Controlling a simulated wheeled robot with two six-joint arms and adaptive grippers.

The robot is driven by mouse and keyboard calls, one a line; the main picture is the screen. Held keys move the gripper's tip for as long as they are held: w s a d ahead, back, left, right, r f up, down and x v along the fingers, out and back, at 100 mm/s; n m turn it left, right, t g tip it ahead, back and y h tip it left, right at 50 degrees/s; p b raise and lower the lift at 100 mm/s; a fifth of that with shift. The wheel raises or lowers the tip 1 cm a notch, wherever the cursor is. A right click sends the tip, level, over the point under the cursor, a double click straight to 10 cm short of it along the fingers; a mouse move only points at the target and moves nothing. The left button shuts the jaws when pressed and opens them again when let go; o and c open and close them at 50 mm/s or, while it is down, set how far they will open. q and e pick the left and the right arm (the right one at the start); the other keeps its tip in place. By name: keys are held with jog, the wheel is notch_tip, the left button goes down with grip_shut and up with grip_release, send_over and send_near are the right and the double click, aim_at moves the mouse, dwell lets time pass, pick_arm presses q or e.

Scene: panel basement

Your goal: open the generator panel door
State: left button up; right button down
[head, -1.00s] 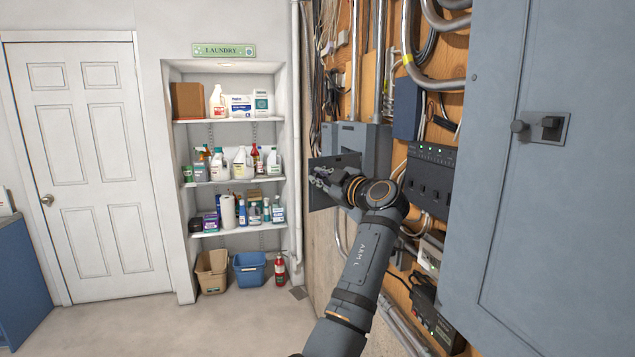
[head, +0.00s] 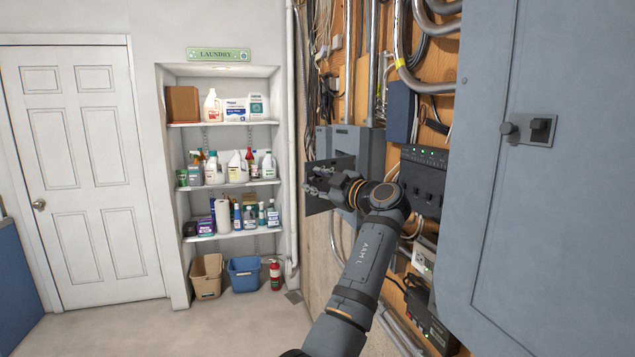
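A grey wall box (head: 371,154) is on the wooden backboard, right of centre. A dark flat panel (head: 342,163) stands out from its left side like a swung-open door; I take it to be the generator panel door, though no label is readable. My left gripper (head: 318,187) is in front of this dark panel, its fingers pointing left and overlapping it. I cannot tell whether the fingers touch or grip it. The arm and wrist hide the lower part of the box. My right gripper is not in view.
A large grey cabinet (head: 575,200) with a latch (head: 528,129) fills the right side. A black unit with green lights (head: 424,180) and conduits are on the backboard. Shelves with bottles (head: 238,184) and a white door (head: 85,165) are at left. The floor (head: 170,325) is clear.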

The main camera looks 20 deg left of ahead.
pick_arm(q)
jog(key=shift+r, duration=0.1)
notch_tip(320, 180, up, 10)
dwell(0.4)
